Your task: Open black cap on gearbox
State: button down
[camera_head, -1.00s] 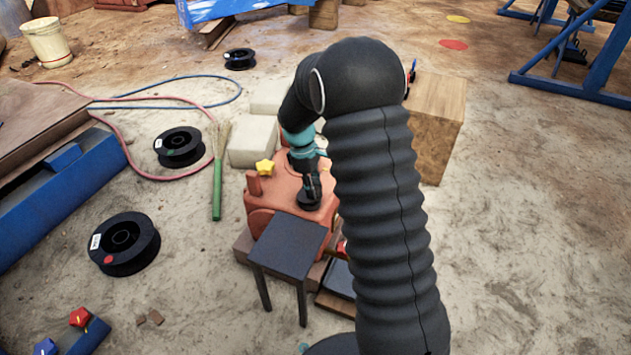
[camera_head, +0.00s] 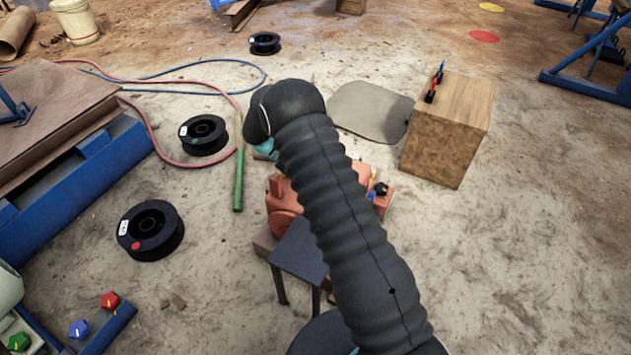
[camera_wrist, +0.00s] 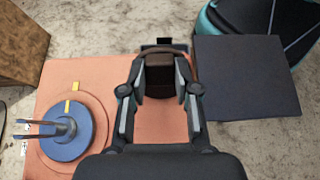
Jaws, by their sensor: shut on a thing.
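The orange-red gearbox (camera_head: 285,195) stands low on the ground in the head view, largely hidden behind my arm. In the wrist view its flat top (camera_wrist: 65,85) lies below my gripper. My gripper (camera_wrist: 160,88) is shut on a dark, blocky piece, apparently the black cap (camera_wrist: 160,72), with one finger on each side. I cannot tell whether the cap still touches the gearbox. A blue round dial (camera_wrist: 60,142) with a dark handle sits on the gearbox to the left. My gripper is hidden in the head view.
A small dark table (camera_head: 300,248) stands close to the gearbox; its top (camera_wrist: 245,75) is right of my gripper. A wooden box (camera_head: 447,130) stands behind right. Black spools (camera_head: 150,230) and a green-handled broom (camera_head: 239,180) lie left. The ground at right is clear.

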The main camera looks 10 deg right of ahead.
jog(key=shift+w+a+g, duration=0.2)
jog(key=shift+g, duration=0.1)
jog(key=shift+h, duration=0.3)
jog(key=c, duration=0.8)
grip_release()
jog(key=shift+c, duration=0.2)
jog(key=v, duration=0.7)
jog(key=shift+w+a, duration=0.15)
jog(key=shift+a, duration=0.1)
jog(key=shift+r, duration=0.15)
